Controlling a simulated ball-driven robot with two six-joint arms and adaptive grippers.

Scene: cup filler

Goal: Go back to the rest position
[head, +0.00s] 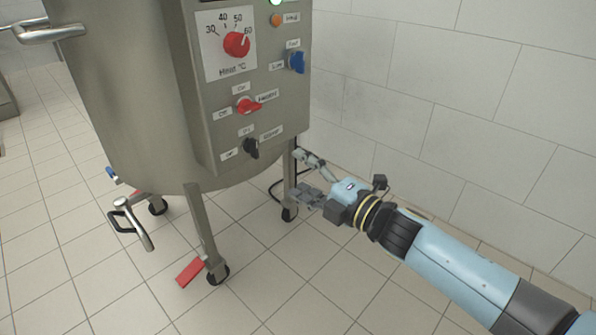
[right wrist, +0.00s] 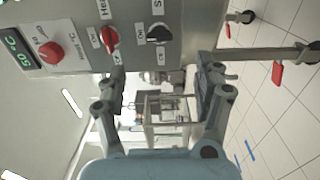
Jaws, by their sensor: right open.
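My right gripper (head: 302,176) is open and empty in the head view, in front of the lower right corner of the control box. In the right wrist view its two fingers (right wrist: 160,88) stand wide apart with nothing between them. The steel tank (head: 125,100) stands on wheeled legs, with the control box (head: 207,143) on its side. The box carries a red heat dial (head: 237,44), a red switch (head: 247,106), a black switch (head: 251,149) and a blue switch (head: 297,61). The gripper appears apart from all of them. My left gripper is out of view.
An outlet valve with a handle (head: 131,222) sticks out low at the left. A red wheel pedal (head: 190,272) is near the floor. The tiled wall (head: 440,90) is close on the right; floor in front is clear.

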